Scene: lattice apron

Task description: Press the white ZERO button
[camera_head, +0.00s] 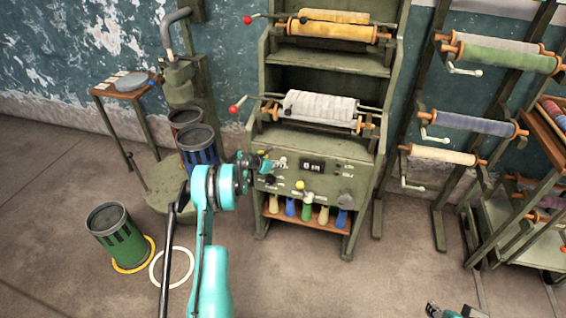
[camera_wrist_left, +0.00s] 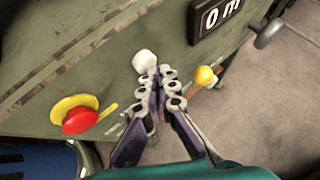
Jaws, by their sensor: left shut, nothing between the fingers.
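The white button (camera_wrist_left: 144,62) sits on the green machine's front panel (camera_head: 330,185), just beyond my left fingertips in the left wrist view. My left gripper (camera_wrist_left: 160,75) is shut and empty, its tips close to the button's lower right side. I cannot tell whether they touch it. In the head view the left gripper (camera_head: 262,164) is at the panel's left part, left of the display (camera_head: 312,165). In the left wrist view the display (camera_wrist_left: 213,18) reads 0 m. My right gripper (camera_head: 433,309) shows only partly at the bottom edge, away from the panel; its fingers are unclear.
A red button (camera_wrist_left: 80,118) on a yellow base and a yellow knob (camera_wrist_left: 205,75) flank the left fingers. Rollers with red-knobbed levers (camera_head: 236,109) stand above the panel. A green bin (camera_head: 115,232) stands left, a roll rack (camera_head: 470,120) right. The floor in front is mostly clear.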

